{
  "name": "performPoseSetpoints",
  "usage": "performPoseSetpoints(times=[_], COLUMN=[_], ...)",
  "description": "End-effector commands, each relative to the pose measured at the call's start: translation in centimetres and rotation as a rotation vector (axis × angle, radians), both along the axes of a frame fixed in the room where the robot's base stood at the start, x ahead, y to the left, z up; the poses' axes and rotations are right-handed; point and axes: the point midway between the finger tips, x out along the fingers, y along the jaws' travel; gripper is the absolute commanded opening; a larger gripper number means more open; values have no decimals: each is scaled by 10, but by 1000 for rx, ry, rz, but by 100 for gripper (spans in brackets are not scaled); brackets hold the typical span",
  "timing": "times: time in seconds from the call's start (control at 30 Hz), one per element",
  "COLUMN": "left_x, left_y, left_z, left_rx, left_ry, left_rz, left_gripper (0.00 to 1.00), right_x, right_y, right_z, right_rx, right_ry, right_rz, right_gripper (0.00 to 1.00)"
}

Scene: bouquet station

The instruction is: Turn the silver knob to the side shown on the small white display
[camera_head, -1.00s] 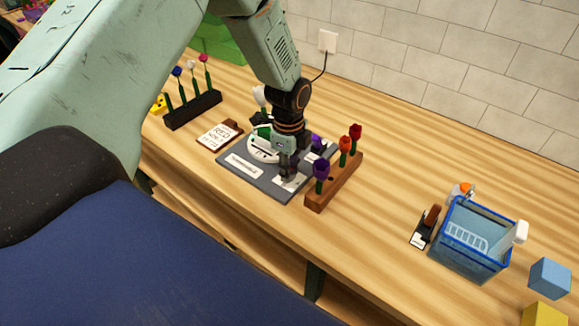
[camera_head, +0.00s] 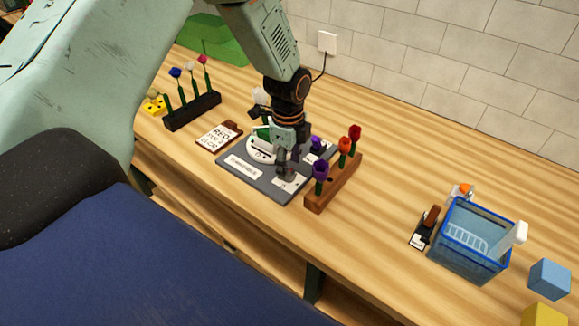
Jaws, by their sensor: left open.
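A dark grey panel (camera_head: 262,188) lies on the wooden bench, with a white round dial part and a white label strip (camera_head: 243,167) on it. My left gripper (camera_head: 283,168) points down over the front right part of the panel. It is open, with its fingertips close above or at a small pale plate (camera_head: 289,182). The silver knob cannot be made out; my gripper may cover it. The small white display cannot be told apart from the other white plates, and its reading is too small to see. My right gripper is not in view.
A brown wooden holder (camera_head: 325,193) with purple, orange and red flowers stands close right of the panel. A black flower holder (camera_head: 192,111) and a written card (camera_head: 217,136) are at left. A blue basket (camera_head: 466,262) stands at right.

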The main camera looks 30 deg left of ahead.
Motion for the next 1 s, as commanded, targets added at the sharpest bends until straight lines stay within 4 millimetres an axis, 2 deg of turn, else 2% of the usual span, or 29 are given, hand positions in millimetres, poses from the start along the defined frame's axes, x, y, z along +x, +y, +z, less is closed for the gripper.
performPoseSetpoints(times=[0.03,0.2,0.43,0.63,1.0], left_x=[1,0,-2,-2,-3], left_y=[0,0,0,0,0], left_z=[12,48,85,97,98], left_rx=[-2,-1,0,0,0], left_ry=[-5,-5,-4,-2,-1], left_rz=[1,0,0,0,0], left_gripper=[52,52,52,52,52], right_x=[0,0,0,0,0], right_y=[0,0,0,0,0], right_z=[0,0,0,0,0], right_rx=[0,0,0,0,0], right_ry=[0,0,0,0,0], right_rz=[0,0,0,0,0], right_gripper=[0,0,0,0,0])
